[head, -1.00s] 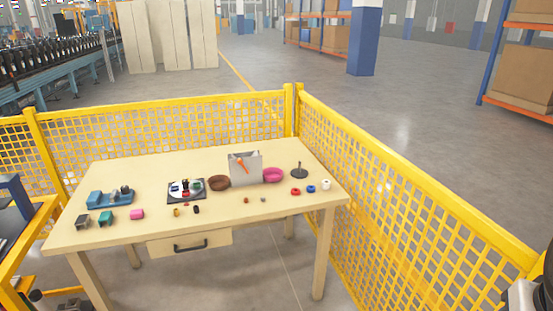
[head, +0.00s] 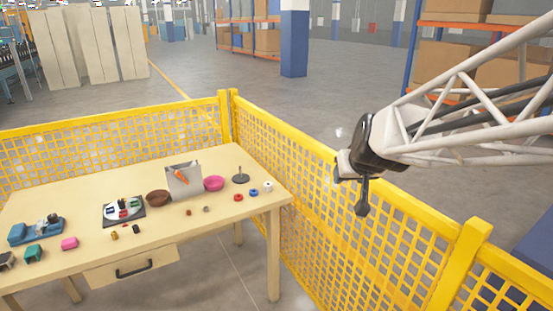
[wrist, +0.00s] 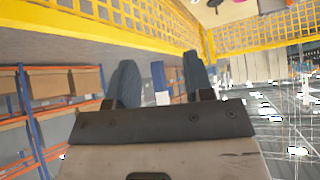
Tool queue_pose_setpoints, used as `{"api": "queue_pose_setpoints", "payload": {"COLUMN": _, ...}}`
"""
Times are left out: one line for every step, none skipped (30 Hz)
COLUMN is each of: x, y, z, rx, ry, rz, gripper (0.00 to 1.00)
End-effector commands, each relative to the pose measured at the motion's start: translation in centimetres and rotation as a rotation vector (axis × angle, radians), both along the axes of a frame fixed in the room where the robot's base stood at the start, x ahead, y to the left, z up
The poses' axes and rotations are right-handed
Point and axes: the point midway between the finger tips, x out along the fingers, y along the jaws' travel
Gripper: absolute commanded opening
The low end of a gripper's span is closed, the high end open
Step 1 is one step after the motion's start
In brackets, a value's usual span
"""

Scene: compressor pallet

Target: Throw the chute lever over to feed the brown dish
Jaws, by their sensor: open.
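The chute (head: 183,184) is a grey upright box on the wooden table, with an orange lever (head: 181,176) on its front. The lever slants from upper left to lower right. The brown dish (head: 158,198) sits at the left of the chute, and a pink dish (head: 214,183) sits at its right. My gripper is away from the table, in the air over the yellow fence at the right in the head view. In the wrist view its two fingers (wrist: 162,82) are apart with nothing between them.
The table (head: 222,215) also bears a black-and-white board (head: 124,210), a dark spindle (head: 240,178), small coloured rings and blocks, and a blue fixture (head: 35,231). Yellow mesh fence (head: 310,190) runs behind and right of the table. Shelving stands farther back.

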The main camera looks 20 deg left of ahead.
Motion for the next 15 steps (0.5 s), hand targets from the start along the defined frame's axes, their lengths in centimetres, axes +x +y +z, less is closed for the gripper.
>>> {"api": "queue_pose_setpoints", "payload": {"x": 1.2, "y": 1.4, "z": -0.1, "rx": 0.004, "ry": -0.018, "rz": 0.014, "gripper": 0.47}}
{"api": "queue_pose_setpoints", "payload": {"x": 2.0, "y": 2.2, "z": -0.1, "rx": 0.007, "ry": -0.032, "rz": 0.021, "gripper": 0.47}}
{"api": "queue_pose_setpoints", "payload": {"x": 2.9, "y": 3.2, "z": -0.1, "rx": 0.010, "ry": -0.050, "rz": 0.031, "gripper": 0.47}}
{"api": "queue_pose_setpoints", "payload": {"x": 3.6, "y": 4.0, "z": -0.1, "rx": 0.013, "ry": -0.064, "rz": 0.037, "gripper": 0.47}}
{"api": "queue_pose_setpoints", "payload": {"x": 4.3, "y": 4.7, "z": -0.1, "rx": 0.015, "ry": -0.077, "rz": 0.043, "gripper": 0.47}}
{"api": "queue_pose_setpoints", "payload": {"x": 5.1, "y": 5.7, "z": -0.1, "rx": 0.019, "ry": -0.095, "rz": 0.051, "gripper": 0.47}}
{"api": "queue_pose_setpoints", "payload": {"x": 5.8, "y": 6.6, "z": -0.2, "rx": 0.021, "ry": -0.108, "rz": 0.057, "gripper": 0.47}}
{"api": "queue_pose_setpoints", "payload": {"x": 6.4, "y": 7.4, "z": -0.2, "rx": 0.023, "ry": -0.121, "rz": 0.064, "gripper": 0.47}}
{"api": "queue_pose_setpoints", "payload": {"x": 7.2, "y": 8.4, "z": -0.3, "rx": 0.026, "ry": -0.139, "rz": 0.070, "gripper": 0.47}}
{"api": "queue_pose_setpoints", "payload": {"x": 7.8, "y": 9.2, "z": -0.3, "rx": 0.028, "ry": -0.152, "rz": 0.074, "gripper": 0.47}}
{"api": "queue_pose_setpoints", "payload": {"x": 8.4, "y": 10.1, "z": -0.4, "rx": 0.030, "ry": -0.165, "rz": 0.080, "gripper": 0.47}}
{"api": "queue_pose_setpoints", "payload": {"x": 9.2, "y": 11.1, "z": -0.5, "rx": 0.032, "ry": -0.184, "rz": 0.087, "gripper": 0.47}}
{"api": "queue_pose_setpoints", "payload": {"x": 9.8, "y": 11.9, "z": -0.6, "rx": 0.034, "ry": -0.197, "rz": 0.091, "gripper": 0.47}}
{"api": "queue_pose_setpoints", "payload": {"x": 10.3, "y": 12.8, "z": -0.7, "rx": 0.036, "ry": -0.210, "rz": 0.095, "gripper": 0.47}}
{"api": "queue_pose_setpoints", "payload": {"x": 11.1, "y": 13.9, "z": -0.8, "rx": 0.037, "ry": -0.228, "rz": 0.101, "gripper": 0.47}}
